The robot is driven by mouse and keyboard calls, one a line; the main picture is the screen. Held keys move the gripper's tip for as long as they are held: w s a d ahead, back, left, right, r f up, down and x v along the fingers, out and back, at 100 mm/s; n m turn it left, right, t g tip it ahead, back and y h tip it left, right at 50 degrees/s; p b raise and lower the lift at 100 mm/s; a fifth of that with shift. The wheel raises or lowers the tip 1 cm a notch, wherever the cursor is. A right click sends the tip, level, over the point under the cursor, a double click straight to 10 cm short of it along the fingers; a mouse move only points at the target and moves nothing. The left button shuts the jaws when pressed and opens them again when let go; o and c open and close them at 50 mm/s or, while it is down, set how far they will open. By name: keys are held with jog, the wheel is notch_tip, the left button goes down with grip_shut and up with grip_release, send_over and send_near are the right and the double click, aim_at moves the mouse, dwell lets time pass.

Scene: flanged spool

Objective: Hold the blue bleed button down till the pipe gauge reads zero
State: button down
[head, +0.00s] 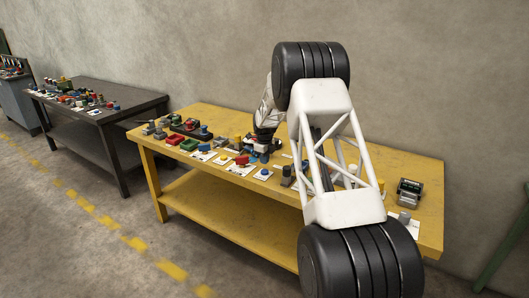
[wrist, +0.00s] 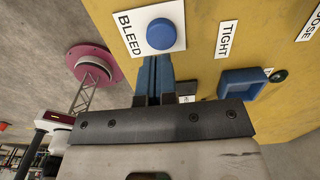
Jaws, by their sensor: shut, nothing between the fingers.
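The blue bleed button (wrist: 161,34) is a round cap on a white plate (wrist: 128,31) marked BLEED, at the top of the wrist view. My gripper (wrist: 156,60) is shut and empty. In the wrist view its fingertips lie just below the button, near the plate's edge. I cannot tell whether they touch anything. In the head view my gripper (head: 263,146) is low over the middle of the yellow table and too small to show detail. I cannot make out the pipe gauge or its reading in either view.
The yellow table (head: 420,176) holds many small coloured fixtures close together. A TIGHT label (wrist: 228,39) and a square blue tray (wrist: 242,82) lie right of the button. A pink round flange (wrist: 94,63) shows at left. A dark table (head: 135,103) stands at left.

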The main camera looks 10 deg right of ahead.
aim_at(265, 171)
jog(key=shift+f, duration=2.1)
notch_tip(265, 171, down, 2)
jog(key=shift+f, duration=0.15)
jog(key=shift+s+f, duration=0.2)
jog(key=shift+f, duration=0.2)
jog(key=shift+s+f, duration=0.15)
jog(key=shift+f, duration=0.05)
jog(key=shift+r, duration=0.1)
notch_tip(265, 171, up, 16)
jog(key=shift+w+f, duration=0.2)
jog(key=shift+w, duration=0.25)
